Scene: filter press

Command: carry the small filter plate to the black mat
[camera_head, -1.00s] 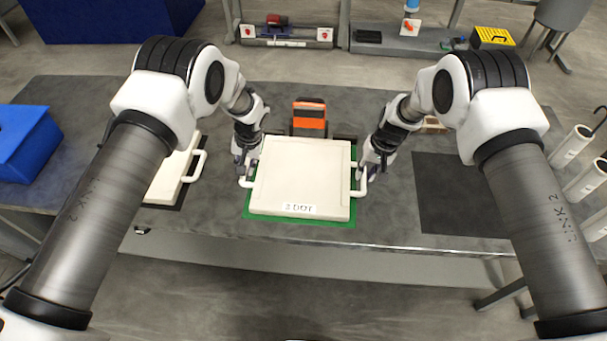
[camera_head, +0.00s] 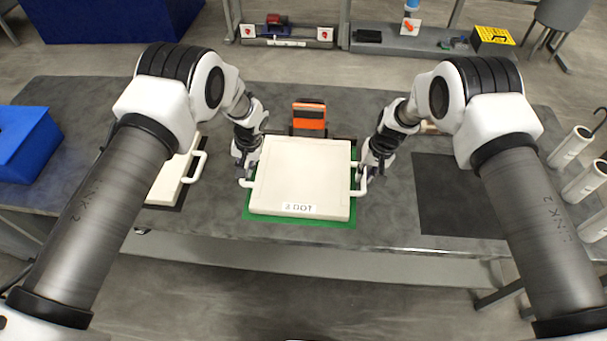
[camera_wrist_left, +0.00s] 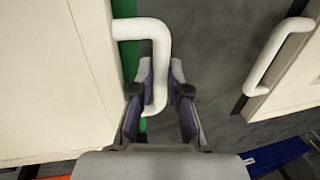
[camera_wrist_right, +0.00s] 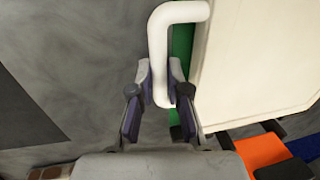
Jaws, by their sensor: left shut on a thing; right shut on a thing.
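A cream square filter plate (camera_head: 300,175) with a white label on its front edge lies over a green mat (camera_head: 300,220) at the middle of the table. It has a white handle on each side. My left gripper (camera_head: 246,170) is shut on its left handle, which shows between the fingers in the left wrist view (camera_wrist_left: 160,75). My right gripper (camera_head: 364,172) is shut on its right handle, also between the fingers in the right wrist view (camera_wrist_right: 159,75). An empty black mat (camera_head: 460,195) lies to the right on the table.
Another cream plate (camera_head: 172,180) with a handle sits on a dark mat at the left, partly hidden by my left arm. An orange and black device (camera_head: 309,115) stands just behind the middle plate. A blue box (camera_head: 25,140) is at the far left. White tubes (camera_head: 570,146) stand at the right.

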